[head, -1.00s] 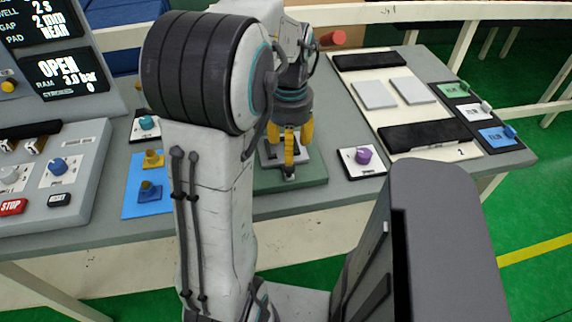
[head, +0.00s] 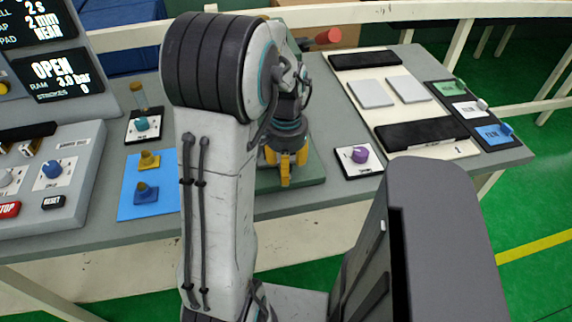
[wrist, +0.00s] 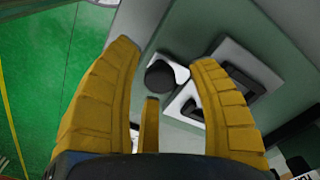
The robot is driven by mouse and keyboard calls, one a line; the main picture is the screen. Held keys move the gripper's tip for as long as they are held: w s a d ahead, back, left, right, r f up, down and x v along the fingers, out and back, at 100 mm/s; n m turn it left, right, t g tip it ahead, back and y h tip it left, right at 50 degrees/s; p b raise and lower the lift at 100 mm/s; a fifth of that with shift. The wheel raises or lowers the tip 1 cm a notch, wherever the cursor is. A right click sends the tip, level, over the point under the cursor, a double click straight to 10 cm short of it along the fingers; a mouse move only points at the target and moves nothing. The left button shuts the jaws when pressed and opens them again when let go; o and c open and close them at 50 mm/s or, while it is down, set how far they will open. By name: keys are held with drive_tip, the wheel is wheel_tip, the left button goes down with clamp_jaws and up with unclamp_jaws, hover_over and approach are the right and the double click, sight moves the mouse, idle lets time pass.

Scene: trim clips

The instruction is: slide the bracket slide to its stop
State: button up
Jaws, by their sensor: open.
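The bracket slide sits on a green base plate (head: 312,172), mostly hidden behind my gripper and arm in the head view. In the wrist view I see a round black knob (wrist: 160,75) on a white plate, and a black bracket-shaped part (wrist: 240,84) on a pale plate to its right; I cannot tell exactly which piece slides. My gripper (head: 285,160) is over the base plate, yellow fingers pointing down. In the wrist view the fingers (wrist: 163,58) are spread and empty, with the knob showing between their tips. Whether they touch it I cannot tell.
A purple knob (head: 360,155) is right of the base plate. A blue plate (head: 130,203) with yellow and blue pegs lies left. A cream board (head: 385,108) with black and grey pads is further right. A red cylinder (head: 328,36) stands behind the arm.

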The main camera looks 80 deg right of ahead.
drive_tip(key=shift+c, duration=0.4)
clamp_jaws()
drive_tip(key=w+d, duration=0.1)
drive_tip(key=d, duration=0.1)
drive_tip(key=w+d+p, duration=0.1)
drive_tip(key=d, duration=0.2)
drive_tip(key=w+d, duration=0.1)
drive_tip(key=d, duration=0.1)
drive_tip(key=shift+d+p, duration=0.2)
drive_tip(key=shift+p, duration=0.2)
drive_tip(key=shift+a, duration=0.1)
drive_tip(key=shift+o, duration=0.4)
unclamp_jaws()
drive_tip(key=shift+r, duration=0.1)
